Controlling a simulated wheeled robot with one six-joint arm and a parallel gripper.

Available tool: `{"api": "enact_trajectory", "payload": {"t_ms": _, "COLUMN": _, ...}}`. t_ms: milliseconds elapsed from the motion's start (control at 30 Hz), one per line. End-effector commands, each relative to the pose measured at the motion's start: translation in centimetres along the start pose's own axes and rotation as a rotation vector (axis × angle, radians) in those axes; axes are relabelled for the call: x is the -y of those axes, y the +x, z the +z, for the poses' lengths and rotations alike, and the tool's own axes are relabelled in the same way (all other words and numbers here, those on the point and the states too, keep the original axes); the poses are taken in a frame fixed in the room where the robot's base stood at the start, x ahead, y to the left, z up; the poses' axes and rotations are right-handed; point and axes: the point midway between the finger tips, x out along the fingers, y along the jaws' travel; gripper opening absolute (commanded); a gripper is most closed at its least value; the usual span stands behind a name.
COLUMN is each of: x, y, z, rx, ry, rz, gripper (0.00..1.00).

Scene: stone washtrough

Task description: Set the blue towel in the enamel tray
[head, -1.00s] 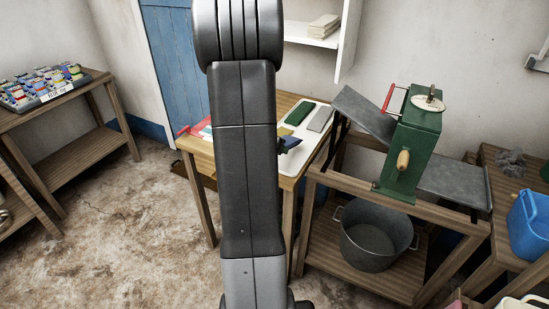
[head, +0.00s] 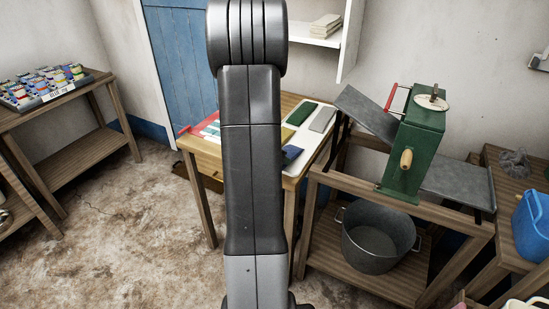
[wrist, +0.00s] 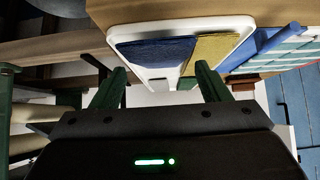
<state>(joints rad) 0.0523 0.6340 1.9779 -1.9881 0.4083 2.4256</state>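The blue towel (head: 291,153) lies flat in the white enamel tray (head: 319,142) on the wooden table, partly hidden by my arm in the head view. In the wrist view the blue towel (wrist: 155,52) lies inside the tray's white rim (wrist: 145,29), beside a yellow towel (wrist: 212,48). My gripper (wrist: 160,78) is open, its two fingers apart and empty, just short of the blue towel. The gripper itself is hidden behind my arm in the head view.
The tray also holds a green towel (head: 302,113) and a grey one (head: 323,118). Right of the table stands a wooden frame with a green hand-cranked machine (head: 415,150) and a metal tub (head: 378,238). A blue jug (head: 530,225) is far right. Floor at left is clear.

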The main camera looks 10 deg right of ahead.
Motion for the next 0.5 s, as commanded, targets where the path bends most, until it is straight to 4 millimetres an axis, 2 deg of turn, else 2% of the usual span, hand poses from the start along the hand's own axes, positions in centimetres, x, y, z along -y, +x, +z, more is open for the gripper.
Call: {"api": "enact_trajectory", "payload": {"t_ms": 500, "x": 0.02, "y": -0.57, "z": -0.38, "rx": -0.001, "ry": -0.002, "rz": -0.001, "gripper": 0.82}}
